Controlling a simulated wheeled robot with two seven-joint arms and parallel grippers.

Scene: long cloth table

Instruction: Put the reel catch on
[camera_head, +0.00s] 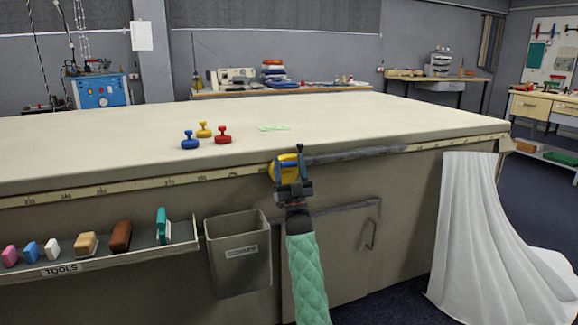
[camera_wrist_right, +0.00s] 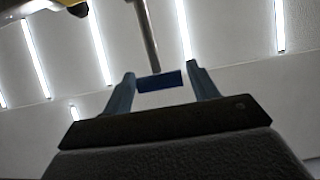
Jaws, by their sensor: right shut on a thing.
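The yellow reel (camera_head: 283,172) is at the table's front edge, right of the printed scale strip. My right gripper (camera_head: 288,163) is in front of the reel and partly covers it. In the right wrist view, its two fingers (camera_wrist_right: 160,80) are shut on a small dark blue grip (camera_wrist_right: 159,81) at the end of a grey rod (camera_wrist_right: 147,35). This looks like the reel catch; its setting cannot be told. A yellow and dark edge, likely the reel, shows in the top left corner of that view. My left gripper is not in view.
Blue, yellow and red knobbed pieces (camera_head: 204,135) and a pale green patch (camera_head: 273,127) lie on the table (camera_head: 350,120). A tool shelf (camera_head: 110,255) and a grey bin (camera_head: 238,255) are on the front, left of my right arm. White cloth (camera_head: 490,240) hangs at the right.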

